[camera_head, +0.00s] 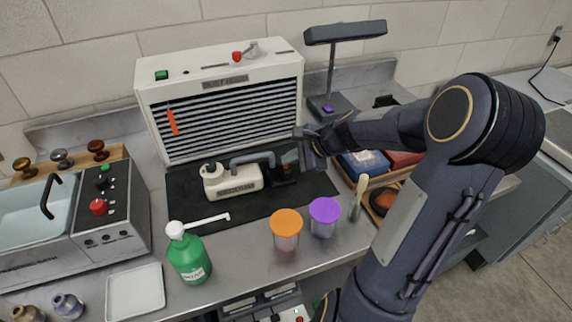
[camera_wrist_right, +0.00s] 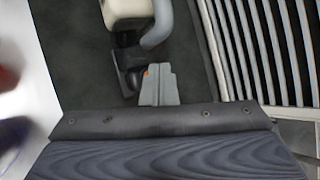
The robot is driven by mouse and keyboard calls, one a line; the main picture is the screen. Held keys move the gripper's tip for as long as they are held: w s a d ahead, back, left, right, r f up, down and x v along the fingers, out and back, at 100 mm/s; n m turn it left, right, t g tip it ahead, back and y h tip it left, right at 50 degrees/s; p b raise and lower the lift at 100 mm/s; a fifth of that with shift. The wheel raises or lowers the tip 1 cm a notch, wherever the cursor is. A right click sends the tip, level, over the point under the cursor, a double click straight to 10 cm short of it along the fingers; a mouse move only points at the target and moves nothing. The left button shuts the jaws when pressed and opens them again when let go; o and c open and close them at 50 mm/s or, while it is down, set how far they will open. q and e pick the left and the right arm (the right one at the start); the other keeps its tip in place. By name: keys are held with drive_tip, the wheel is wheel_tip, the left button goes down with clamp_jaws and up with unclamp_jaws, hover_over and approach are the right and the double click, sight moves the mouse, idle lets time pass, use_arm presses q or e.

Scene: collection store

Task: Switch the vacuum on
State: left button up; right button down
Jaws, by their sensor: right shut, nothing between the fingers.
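A cream vacuum body (camera_head: 232,181) with a dark label and a grey hose (camera_head: 255,157) sits on a black mat in front of the louvred white cabinet. The hose runs right to a dark piece (camera_head: 284,174) beside my right gripper (camera_head: 293,158). In the right wrist view, the cream body (camera_wrist_right: 126,9) and hose (camera_wrist_right: 160,22) are at the top. My right gripper (camera_wrist_right: 158,80) is shut and empty, its tips close to the dark piece (camera_wrist_right: 127,68). A small orange spot shows at the tips; I cannot tell whether they touch anything. My left gripper is not in view.
The white louvred cabinet (camera_head: 220,76) stands behind the mat (camera_head: 252,206). A wooden tray (camera_head: 364,180) with blue and red items lies to the right.

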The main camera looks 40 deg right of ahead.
sight(289, 167)
drive_tip(key=shift+s+f+b, duration=0.25)
drive_tip(key=shift+f+b, duration=0.25)
drive_tip(key=shift+f, duration=0.25)
idle(0.3)
drive_tip(key=shift+r, duration=0.1)
drive_tip(key=shift+w+a+r+p, duration=0.1)
drive_tip(key=shift+w+r+p, duration=0.15)
drive_tip(key=shift+r+p, duration=0.4)
drive_tip(key=shift+w+r, duration=0.15)
drive_tip(key=shift+r, duration=0.15)
wheel_tip(289, 167, up, 6)
drive_tip(key=p, duration=0.5)
drive_tip(key=shift+r+p, duration=0.1)
drive_tip(key=shift+p, duration=0.3)
